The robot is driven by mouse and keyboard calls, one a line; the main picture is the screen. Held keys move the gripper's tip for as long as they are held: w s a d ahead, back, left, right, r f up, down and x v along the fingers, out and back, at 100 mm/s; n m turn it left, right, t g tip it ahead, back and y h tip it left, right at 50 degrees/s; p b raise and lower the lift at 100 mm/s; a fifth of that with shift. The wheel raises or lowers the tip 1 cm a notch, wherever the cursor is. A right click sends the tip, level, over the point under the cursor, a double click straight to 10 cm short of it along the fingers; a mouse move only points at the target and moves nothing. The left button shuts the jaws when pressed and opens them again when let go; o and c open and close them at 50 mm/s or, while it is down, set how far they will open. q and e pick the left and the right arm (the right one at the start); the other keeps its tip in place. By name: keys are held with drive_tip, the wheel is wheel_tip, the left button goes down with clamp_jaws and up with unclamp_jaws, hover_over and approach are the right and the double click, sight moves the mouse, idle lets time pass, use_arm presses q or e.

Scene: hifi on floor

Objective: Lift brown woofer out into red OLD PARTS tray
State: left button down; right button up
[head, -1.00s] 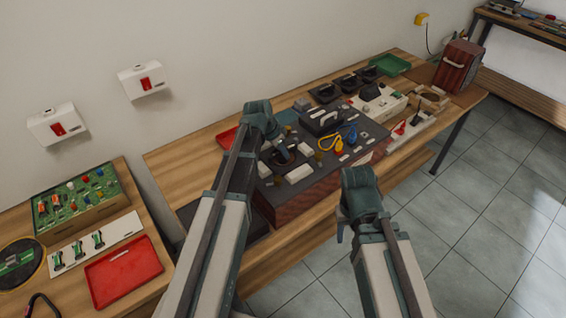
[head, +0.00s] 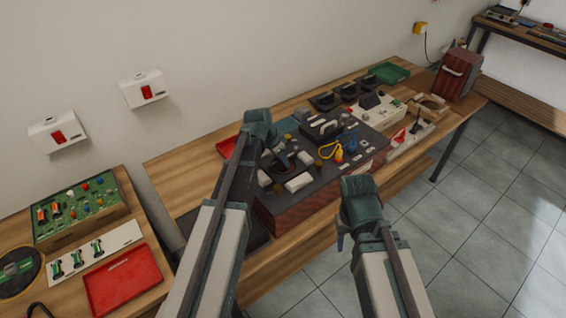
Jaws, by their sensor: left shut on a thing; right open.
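The dark speaker cabinet (head: 300,207) with a reddish-brown side lies on the workbench, its top face covered with parts. My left gripper (head: 281,158) reaches down over the left part of that face and is shut on a dark round part, seemingly the brown woofer (head: 286,164), mostly hidden by the gripper. I cannot tell whether it is clear of the face. A red tray (head: 226,148) shows partly behind my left arm. Another red tray (head: 124,280) lies empty on the left bench. No tray label is readable. My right gripper (head: 343,236) is open and empty, in front of the bench.
Yellow and blue tools (head: 338,152) and pale blocks lie on the cabinet's face. Dark square parts (head: 326,101) and a green tray (head: 389,72) stand at the back. A second red-brown box (head: 458,75) stands at the far right end. A green circuit board (head: 82,207) is at left.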

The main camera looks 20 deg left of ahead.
use_arm(q)
wheel_tip(320, 180, up, 10)
drive_tip(key=p, duration=0.9)
drive_tip(key=shift+p, duration=0.3)
drive_tip(key=shift+f, duration=0.2)
wheel_tip(320, 180, down, 3)
drive_tip(key=b, duration=0.3)
drive_tip(key=shift+f+b, duration=0.2)
drive_tip(key=shift+b, duration=0.15)
drive_tip(key=shift+r, duration=0.2)
